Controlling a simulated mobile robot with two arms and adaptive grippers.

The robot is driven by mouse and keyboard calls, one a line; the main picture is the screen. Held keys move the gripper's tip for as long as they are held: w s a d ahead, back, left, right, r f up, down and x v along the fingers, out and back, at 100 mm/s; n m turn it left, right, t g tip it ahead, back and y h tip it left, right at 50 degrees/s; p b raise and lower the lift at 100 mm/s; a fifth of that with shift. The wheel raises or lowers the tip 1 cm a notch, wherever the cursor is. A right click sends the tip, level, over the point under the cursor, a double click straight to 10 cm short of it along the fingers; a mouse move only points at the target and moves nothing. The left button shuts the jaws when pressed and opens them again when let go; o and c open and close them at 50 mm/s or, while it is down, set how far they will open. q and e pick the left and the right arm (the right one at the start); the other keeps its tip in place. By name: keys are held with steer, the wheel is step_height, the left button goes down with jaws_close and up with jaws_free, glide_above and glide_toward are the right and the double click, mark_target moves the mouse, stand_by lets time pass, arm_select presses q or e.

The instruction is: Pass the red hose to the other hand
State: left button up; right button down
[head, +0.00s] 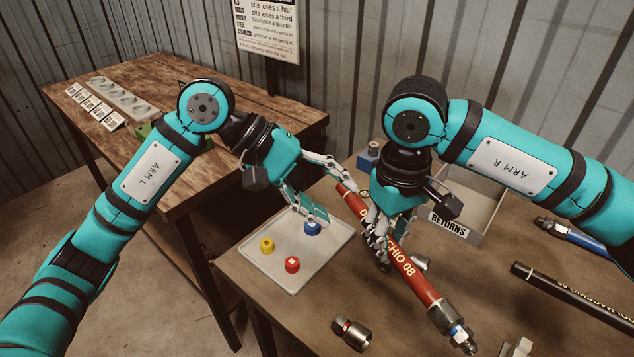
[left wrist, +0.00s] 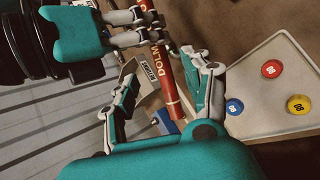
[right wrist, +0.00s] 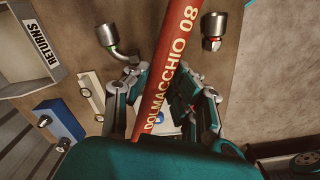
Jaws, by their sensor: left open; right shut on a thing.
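The red hose (head: 412,272) carries the lettering "DOLMACCHIO 08" and has a metal fitting at its near lower end. My right gripper (head: 380,245) is shut on the hose around its middle and holds it slanted above the table. The hose also runs between the fingers in the right wrist view (right wrist: 172,75). My left gripper (head: 325,190) is open near the hose's far upper end. In the left wrist view the hose (left wrist: 165,80) shows beyond and between the open left fingers (left wrist: 160,95); I cannot tell whether they touch it.
A white tray (head: 262,277) with yellow, red and blue round pieces lies below my left gripper. A "RETURNS" bin (head: 485,225) stands behind my right gripper. Loose metal fittings (head: 352,333), a black hose (head: 575,292) and a blue hose (head: 575,235) lie on the table.

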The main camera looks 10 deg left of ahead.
arm_select(q)
steer(key=x, duration=0.9)
steer(key=shift+d, duration=0.1)
jaws_close()
jaws_free()
